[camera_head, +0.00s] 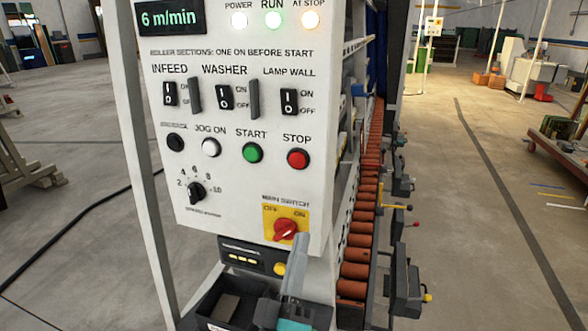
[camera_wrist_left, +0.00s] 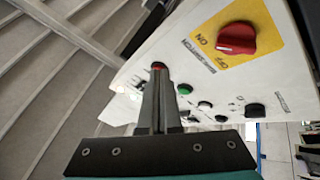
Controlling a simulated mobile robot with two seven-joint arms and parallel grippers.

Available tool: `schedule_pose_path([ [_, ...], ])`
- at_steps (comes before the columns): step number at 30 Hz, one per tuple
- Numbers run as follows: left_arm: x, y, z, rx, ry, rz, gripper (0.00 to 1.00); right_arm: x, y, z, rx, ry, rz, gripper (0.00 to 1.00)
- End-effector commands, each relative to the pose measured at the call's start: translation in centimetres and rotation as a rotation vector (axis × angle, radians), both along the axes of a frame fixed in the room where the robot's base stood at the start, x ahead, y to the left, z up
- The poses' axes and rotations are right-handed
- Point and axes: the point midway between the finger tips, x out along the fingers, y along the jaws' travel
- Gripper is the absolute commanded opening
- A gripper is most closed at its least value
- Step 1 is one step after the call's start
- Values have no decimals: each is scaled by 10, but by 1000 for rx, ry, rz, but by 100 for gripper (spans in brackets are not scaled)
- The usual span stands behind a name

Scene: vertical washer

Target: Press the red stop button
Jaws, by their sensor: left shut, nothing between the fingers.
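The red stop button (camera_head: 297,158) is at the right end of the lower button row on the white control panel (camera_head: 230,120), under the label STOP. In the head view it is fully visible. My left gripper (camera_head: 301,242) is below it, near the right of the red main switch (camera_head: 285,229), with its fingers pointing up. In the left wrist view the two fingers (camera_wrist_left: 158,72) are together and empty. The head view shows a gap between tips and button. My right gripper is not in view.
The green start button (camera_head: 252,152) is left of stop, with the white jog button (camera_head: 211,147) further left. Black rocker switches (camera_head: 289,101) sit above. The RUN lamp (camera_head: 272,19) glows green and the display (camera_head: 171,17) reads 6 m/min. Orange rollers (camera_head: 362,228) stand to the right.

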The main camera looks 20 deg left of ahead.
Motion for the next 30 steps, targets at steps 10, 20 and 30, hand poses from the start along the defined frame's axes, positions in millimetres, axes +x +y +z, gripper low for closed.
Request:
schedule_pose_path([
  [10,-33,24,88,-153,-234,21,0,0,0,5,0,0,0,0],
  [20,-35,26,93,-163,-249,21,0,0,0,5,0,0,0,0],
  [30,-18,25,92,-161,-251,22,0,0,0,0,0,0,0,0],
])
